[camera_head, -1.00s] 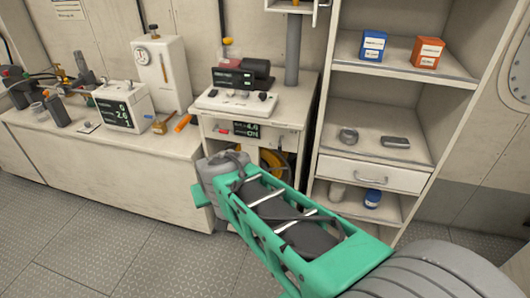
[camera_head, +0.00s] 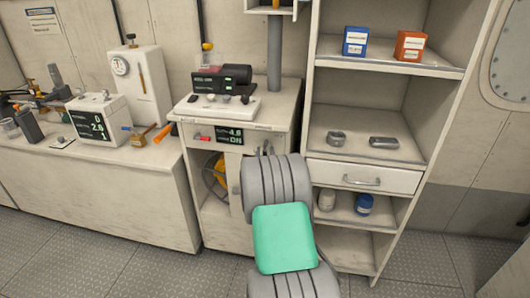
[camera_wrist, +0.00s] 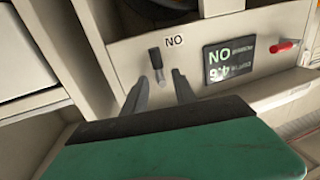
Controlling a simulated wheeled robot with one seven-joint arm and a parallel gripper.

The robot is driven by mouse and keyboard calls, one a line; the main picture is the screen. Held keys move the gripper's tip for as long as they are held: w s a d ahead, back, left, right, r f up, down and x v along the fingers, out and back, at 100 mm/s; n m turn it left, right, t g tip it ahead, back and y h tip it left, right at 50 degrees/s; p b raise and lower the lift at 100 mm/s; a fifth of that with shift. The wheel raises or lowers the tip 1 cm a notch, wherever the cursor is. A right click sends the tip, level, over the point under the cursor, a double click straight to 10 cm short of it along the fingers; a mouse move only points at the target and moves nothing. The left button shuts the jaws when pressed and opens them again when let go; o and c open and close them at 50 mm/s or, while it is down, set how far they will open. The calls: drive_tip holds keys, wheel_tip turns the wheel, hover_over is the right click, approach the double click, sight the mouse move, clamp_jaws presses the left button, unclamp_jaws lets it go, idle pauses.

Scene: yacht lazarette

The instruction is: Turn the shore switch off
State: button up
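The switch (camera_wrist: 156,59) is a small dark lever on the pale cabinet front in the wrist view, with an upside-down "ON" label beside it. A dark display (camera_wrist: 242,55) to its right also reads "ON" upside down in green. That display (camera_head: 232,136) shows in the head view on the small cabinet. My gripper (camera_wrist: 160,77) is open, its two dark fingers apart and pointing at the lever. The lever's end lies in line with the gap between the fingertips; I cannot tell whether they touch.
A red handle (camera_wrist: 285,46) sits beyond the display. Instruments stand on the cabinet top (camera_head: 276,112). A shelf unit (camera_head: 387,62) with boxes and a drawer (camera_head: 362,178) stands close on the right. A long bench (camera_head: 90,165) is on the left. The floor in front is open.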

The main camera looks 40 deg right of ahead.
drive_tip(key=shift+w+d, duration=0.3)
drive_tip(key=shift+w, duration=0.05)
clamp_jaws()
idle(0.3)
